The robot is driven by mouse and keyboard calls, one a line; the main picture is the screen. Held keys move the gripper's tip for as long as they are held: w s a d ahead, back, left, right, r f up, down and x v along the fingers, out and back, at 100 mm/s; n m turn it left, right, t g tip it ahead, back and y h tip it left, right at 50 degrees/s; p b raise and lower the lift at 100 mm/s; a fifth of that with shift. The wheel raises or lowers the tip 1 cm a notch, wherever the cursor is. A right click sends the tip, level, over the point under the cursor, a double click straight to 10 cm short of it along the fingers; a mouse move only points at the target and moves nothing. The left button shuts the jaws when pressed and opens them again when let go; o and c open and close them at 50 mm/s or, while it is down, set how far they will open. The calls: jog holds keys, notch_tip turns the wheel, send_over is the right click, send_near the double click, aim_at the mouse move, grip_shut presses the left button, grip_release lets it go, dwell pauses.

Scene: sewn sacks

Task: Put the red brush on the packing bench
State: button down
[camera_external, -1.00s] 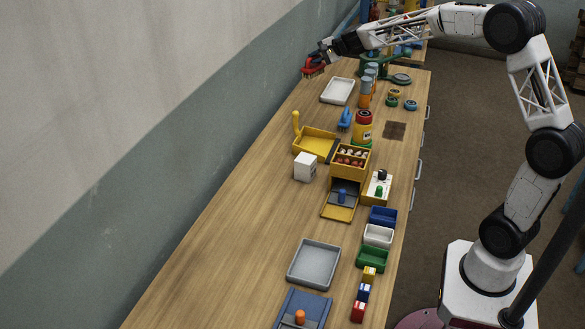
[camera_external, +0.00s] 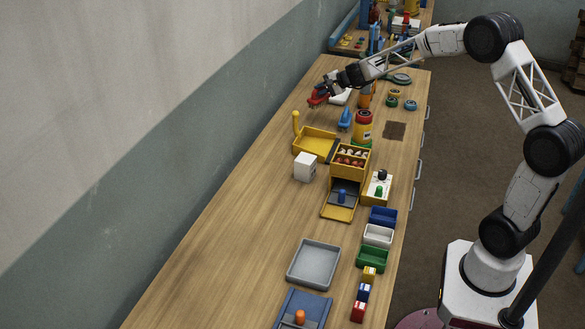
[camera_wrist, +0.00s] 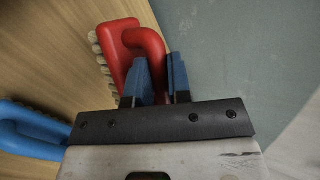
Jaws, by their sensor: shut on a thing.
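The red brush (camera_external: 317,97) is held in my gripper (camera_external: 327,87) above the far part of the wooden bench, near the wall. In the wrist view the red brush (camera_wrist: 117,45) shows its curved red handle between the two blue fingers of my gripper (camera_wrist: 160,80), with pale bristles along its left side. My gripper is shut on the handle. Whether the bristles touch the wood is hard to tell. Which surface is the packing bench is not marked; a second bench (camera_external: 345,45) with several items stands at the far end.
A blue brush (camera_external: 345,118) lies nearby and shows at left in the wrist view (camera_wrist: 35,130). A yellow dustpan (camera_external: 314,143) and white box (camera_external: 305,167) stand nearer. The bench's left-middle area (camera_external: 225,215) is clear.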

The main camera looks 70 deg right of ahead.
aim_at(323, 105)
jog(key=shift+f, duration=0.4)
jog(key=shift+f, duration=3.1)
jog(key=shift+f, duration=0.6)
jog(key=c, duration=1)
grip_release()
jog(key=shift+f, duration=0.15)
jog(key=shift+s, duration=0.2)
jog(key=shift+r+v, duration=0.15)
jog(key=shift+v, duration=1.75)
jog(key=shift+r+v, duration=0.15)
jog(key=shift+v, duration=1.75)
jog(key=shift+w, duration=0.15)
